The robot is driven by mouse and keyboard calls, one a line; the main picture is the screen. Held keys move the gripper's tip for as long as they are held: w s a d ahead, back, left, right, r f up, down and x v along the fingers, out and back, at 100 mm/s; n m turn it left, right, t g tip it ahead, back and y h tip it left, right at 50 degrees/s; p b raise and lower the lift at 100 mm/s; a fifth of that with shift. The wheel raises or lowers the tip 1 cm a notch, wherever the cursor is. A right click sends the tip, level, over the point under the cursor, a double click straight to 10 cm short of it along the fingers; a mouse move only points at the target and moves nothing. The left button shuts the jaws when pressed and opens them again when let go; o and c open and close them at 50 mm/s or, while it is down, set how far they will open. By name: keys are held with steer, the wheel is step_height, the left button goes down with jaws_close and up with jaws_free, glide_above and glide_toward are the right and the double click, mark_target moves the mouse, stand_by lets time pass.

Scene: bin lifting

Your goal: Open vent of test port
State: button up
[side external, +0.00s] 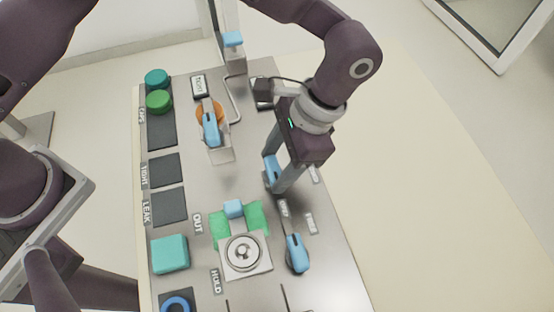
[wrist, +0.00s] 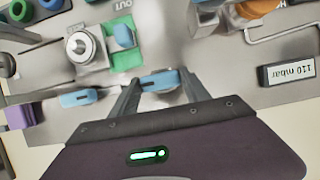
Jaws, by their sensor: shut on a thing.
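My gripper (side external: 275,178) points down at the right side of the grey panel (side external: 185,232), shut on a blue lever handle (side external: 271,166). In the wrist view the same blue handle (wrist: 160,81) sits between the two fingertips (wrist: 158,92). The near finger partly hides the handle in the side view. A second blue lever (side external: 297,253) stands nearer the panel's front, apart from my gripper. A round silver port (side external: 243,252) sits on a pale square block, with a small blue block (side external: 233,208) and green pads behind it. Small labels beside the levers are hard to read.
An orange fitting with a blue lever (side external: 211,128) stands farther back on the panel. Green caps (side external: 158,101) and a teal block (side external: 170,254) lie along the left. A "110 mbar" display (wrist: 287,72) shows in the wrist view. The table right of the panel is clear.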

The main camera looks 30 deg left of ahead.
stand_by(0.4)
steer(key=o, duration=1.4)
steer(key=v, duration=0.7)
